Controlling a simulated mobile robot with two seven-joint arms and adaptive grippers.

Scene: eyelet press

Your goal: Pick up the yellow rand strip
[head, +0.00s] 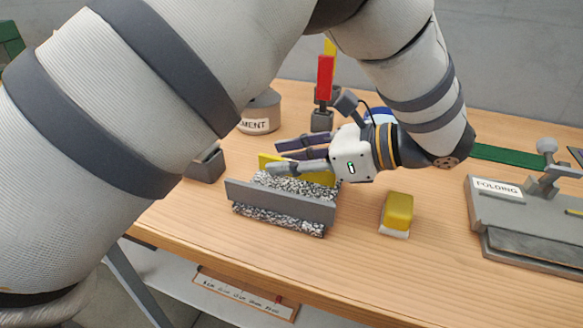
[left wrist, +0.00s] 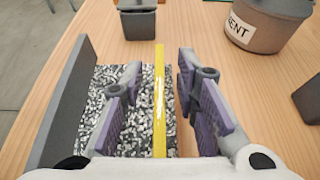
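In the left wrist view the strip (left wrist: 159,100) runs lengthwise up the middle. My left gripper (head: 285,155) is open, with one purple-padded finger on each side of the strip. A gap shows between the strip and each finger in the left wrist view (left wrist: 160,98). In the head view the fingers and hand hide part of the strip. My right gripper is not in view.
A cement pot (head: 260,112) and a grey box (head: 207,164) stand left of the hand. A red strip (head: 325,78) stands upright in a holder behind. A yellow block (head: 398,210) and the folding press (head: 510,212) are at right. Bare wood lies in front.

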